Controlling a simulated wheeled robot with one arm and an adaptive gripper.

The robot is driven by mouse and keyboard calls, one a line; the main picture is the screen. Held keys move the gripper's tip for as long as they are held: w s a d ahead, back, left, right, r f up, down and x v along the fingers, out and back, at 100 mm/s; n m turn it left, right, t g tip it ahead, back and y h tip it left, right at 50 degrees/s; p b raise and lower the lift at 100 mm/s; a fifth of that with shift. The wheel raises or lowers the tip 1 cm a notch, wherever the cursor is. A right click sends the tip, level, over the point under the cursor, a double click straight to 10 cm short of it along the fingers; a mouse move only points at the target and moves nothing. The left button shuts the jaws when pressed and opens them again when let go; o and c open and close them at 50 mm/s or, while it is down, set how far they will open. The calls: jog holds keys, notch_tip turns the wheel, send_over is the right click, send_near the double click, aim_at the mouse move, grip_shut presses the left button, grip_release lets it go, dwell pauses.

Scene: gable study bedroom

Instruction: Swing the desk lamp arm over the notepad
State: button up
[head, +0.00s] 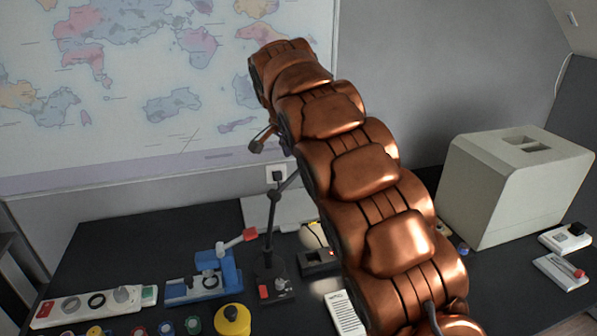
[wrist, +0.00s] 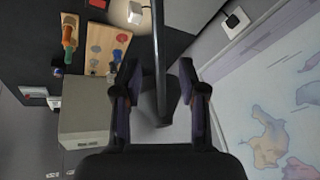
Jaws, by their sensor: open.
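The desk lamp (head: 273,222) stands on the desk in the head view, with a dark upright post and a base carrying a red switch. Its arm slants up to the right from the post and goes behind my arm, so its far end is hidden. In the wrist view a long dark bar, which looks like the lamp arm (wrist: 159,45), runs between my fingers. My gripper (wrist: 160,75) is open, a finger on each side of the bar with gaps. In the head view my gripper is mostly hidden. A white lined pad, probably the notepad (head: 345,313), lies right of the lamp base.
A large pale box (head: 515,185) stands at the right of the desk. A blue device (head: 205,280) with a red-tipped lever and a yellow round piece (head: 232,318) are left of the lamp. A wall map (head: 150,90) hangs behind.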

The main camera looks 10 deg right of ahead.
aim_at(299, 169)
jog(key=shift+p+x, duration=0.95)
jog(key=shift+x, duration=2.9)
grip_shut()
